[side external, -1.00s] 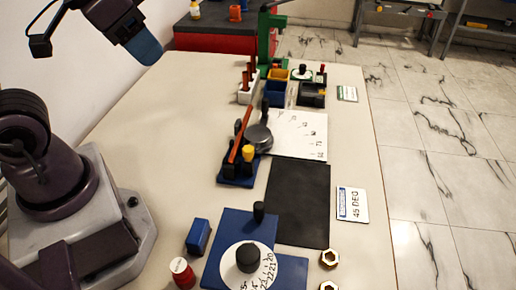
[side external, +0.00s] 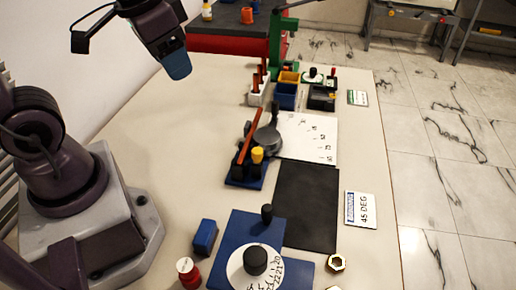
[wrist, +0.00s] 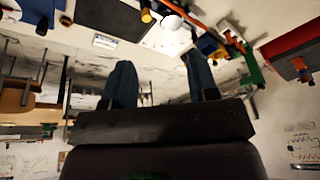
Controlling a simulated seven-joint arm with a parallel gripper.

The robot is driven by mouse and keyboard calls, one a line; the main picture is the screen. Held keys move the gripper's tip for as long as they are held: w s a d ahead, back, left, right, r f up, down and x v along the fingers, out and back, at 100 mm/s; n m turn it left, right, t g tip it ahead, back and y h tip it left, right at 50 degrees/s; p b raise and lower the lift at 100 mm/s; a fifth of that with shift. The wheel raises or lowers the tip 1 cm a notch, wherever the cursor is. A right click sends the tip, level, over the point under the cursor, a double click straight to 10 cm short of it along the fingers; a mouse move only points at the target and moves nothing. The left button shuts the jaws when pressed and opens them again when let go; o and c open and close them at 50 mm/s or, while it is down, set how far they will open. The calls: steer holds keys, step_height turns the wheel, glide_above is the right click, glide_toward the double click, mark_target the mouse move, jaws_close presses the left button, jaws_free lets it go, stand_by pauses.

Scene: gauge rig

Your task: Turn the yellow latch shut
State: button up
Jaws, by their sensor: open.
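A yellow knob-like part (side external: 257,154), the likeliest yellow latch, stands on a small dark blue base (side external: 240,180) in the middle of the table. A long orange-red bar (side external: 250,136) leans over the same base, next to a grey round piece with a handle (side external: 267,138). Whether the latch is open or shut cannot be told at this size. My gripper (side external: 178,66) hangs high at the upper left, well apart from the latch and touching nothing. In the wrist view, my gripper (wrist: 158,62) has its two blue fingers wide apart with nothing between them.
A black mat (side external: 307,205) and a 45 DEG card (side external: 361,208) lie to the right. A blue plate with a dial (side external: 262,240), a blue block (side external: 205,237) and a red cylinder (side external: 188,271) are in front. Small bins (side external: 288,95) and a green stand (side external: 277,40) are behind. The table's left part is clear.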

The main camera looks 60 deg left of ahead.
steer(key=w+f+m+g, duration=0.4)
steer(key=w+f+m, duration=0.4)
steer(key=w+f, duration=0.1)
steer(key=m, duration=1)
glide_toward(257, 150)
steer(key=shift+t+h, duration=0.3)
steer(key=shift+h, duration=0.1)
steer(key=f, duration=0.9)
steer(key=shift+s+a+f, duration=0.25)
steer(key=shift+f, duration=0.1)
steer(key=c, duration=0.9)
